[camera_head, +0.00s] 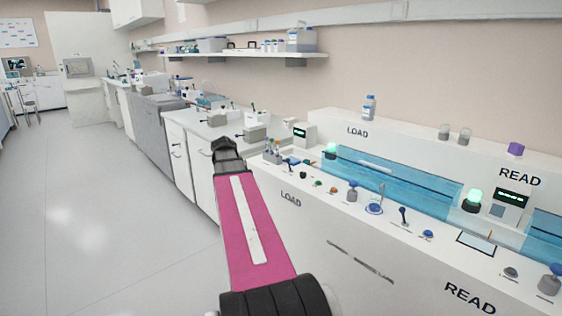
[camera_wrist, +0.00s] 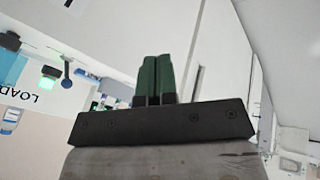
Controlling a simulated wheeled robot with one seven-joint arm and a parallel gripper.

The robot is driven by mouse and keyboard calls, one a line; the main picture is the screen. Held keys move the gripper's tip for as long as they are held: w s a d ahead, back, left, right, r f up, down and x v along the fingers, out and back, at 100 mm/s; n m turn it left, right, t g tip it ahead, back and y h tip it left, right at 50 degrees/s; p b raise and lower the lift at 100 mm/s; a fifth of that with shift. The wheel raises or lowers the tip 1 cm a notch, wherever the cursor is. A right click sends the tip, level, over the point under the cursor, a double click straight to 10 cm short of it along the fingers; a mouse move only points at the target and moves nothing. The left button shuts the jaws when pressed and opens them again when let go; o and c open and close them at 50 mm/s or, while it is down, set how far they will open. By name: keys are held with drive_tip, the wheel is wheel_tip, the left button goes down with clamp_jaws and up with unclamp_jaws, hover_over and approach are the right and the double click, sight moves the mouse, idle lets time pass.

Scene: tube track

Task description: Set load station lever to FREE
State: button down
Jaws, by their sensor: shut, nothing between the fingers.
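The load station is the left part of the long white bench, with the word LOAD on its front (camera_head: 290,199) and back panel (camera_head: 357,132). A dark lever (camera_head: 403,215) with a round knob stands upright on the bench top, right of the LOAD lettering; I cannot tell whether it is the load station's. A blue-knobbed stick (camera_wrist: 66,75) shows at the left in the wrist view, beside a green lamp. No FREE marking is readable. My gripper (camera_head: 226,145) is left of the bench, apart from its controls. Its green fingers (camera_wrist: 155,80) are shut and empty.
Green lamps (camera_head: 331,151) and (camera_head: 474,199) glow on the bench. Bottles, knobs and a blue transparent channel (camera_head: 400,180) line it. A blue-labelled bottle (camera_head: 369,107) stands on the back ledge. The floor (camera_head: 100,220) at left is clear.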

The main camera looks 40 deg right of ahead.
drive_tip(key=d+r+m+h, duration=0.2)
drive_tip(key=d+r, duration=0.8)
drive_tip(key=d, duration=0.1)
drive_tip(key=shift+s+g, duration=0.3)
drive_tip(key=x, duration=0.9)
drive_tip(key=shift+w+d+f, duration=0.1)
drive_tip(key=shift+d+f, duration=0.05)
drive_tip(key=shift+f, duration=0.2)
drive_tip(key=shift+s+d+r, duration=0.1)
drive_tip(key=shift+s+d, duration=0.2)
drive_tip(key=shift+d, duration=0.2)
drive_tip(key=shift+s+d+r, duration=0.1)
drive_tip(key=shift+s+d, duration=0.2)
drive_tip(key=shift+d, duration=0.2)
drive_tip(key=shift+s+d+r, duration=0.1)
drive_tip(key=shift+s+d, duration=0.3)
drive_tip(key=shift+d, duration=0.35)
